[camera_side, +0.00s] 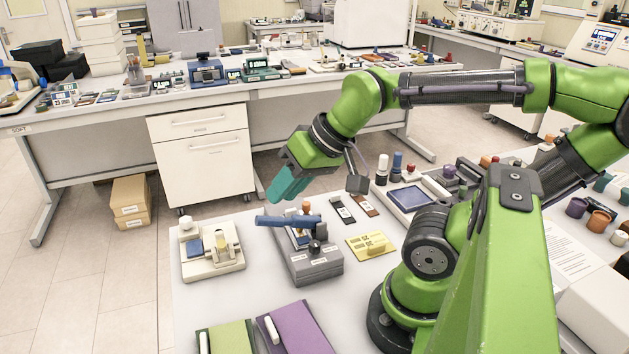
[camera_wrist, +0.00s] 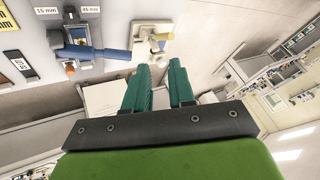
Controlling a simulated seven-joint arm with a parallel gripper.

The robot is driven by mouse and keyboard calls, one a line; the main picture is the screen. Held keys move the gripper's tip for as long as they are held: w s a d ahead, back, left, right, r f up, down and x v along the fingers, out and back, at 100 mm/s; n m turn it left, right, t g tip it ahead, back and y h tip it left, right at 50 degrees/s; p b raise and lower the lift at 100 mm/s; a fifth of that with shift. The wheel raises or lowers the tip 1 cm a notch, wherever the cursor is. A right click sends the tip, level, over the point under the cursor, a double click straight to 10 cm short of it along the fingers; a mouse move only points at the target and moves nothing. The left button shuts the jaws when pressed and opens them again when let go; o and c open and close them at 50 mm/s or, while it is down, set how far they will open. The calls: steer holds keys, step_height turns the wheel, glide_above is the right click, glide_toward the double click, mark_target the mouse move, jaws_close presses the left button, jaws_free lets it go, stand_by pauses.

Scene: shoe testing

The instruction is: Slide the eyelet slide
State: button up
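No part is marked as the eyelet slide, so I cannot tell for sure which one it is. A cream fixture (camera_side: 212,262) with a blue pad and a yellowish upright part stands at the table's left; it also shows in the wrist view (camera_wrist: 146,43). A grey device (camera_side: 316,268) with a blue lever (camera_side: 288,220) stands to its right, its lever also showing in the wrist view (camera_wrist: 105,52). My gripper (camera_side: 278,194) has teal fingers, apart and empty in the wrist view (camera_wrist: 158,68), above and behind these devices.
Dark cards (camera_side: 343,210) and a blue-topped tray (camera_side: 409,197) lie behind the yellow plate. Green (camera_side: 226,338) and purple (camera_side: 302,330) pads lie at the front. Several small cylinders stand at the back. Bare table surrounds the cream fixture.

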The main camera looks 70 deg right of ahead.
steer(key=o, duration=0.4)
steer(key=shift+m+g+h, duration=0.6)
steer(key=shift+g, duration=0.1)
steer(key=w+d, duration=0.2)
steer(key=d, duration=0.1)
steer(key=w+d+f, duration=0.1)
steer(key=shift+d, duration=0.4)
steer(key=n+g, duration=0.6)
steer(key=n, duration=0.3)
glide_above(306, 203)
steer(key=f, duration=0.1)
steer(key=shift+t+h, duration=0.3)
steer(key=shift+h, duration=0.2)
step_height(306, 203, down, 17)
steer(key=shift+r, duration=0.15)
jaws_close()
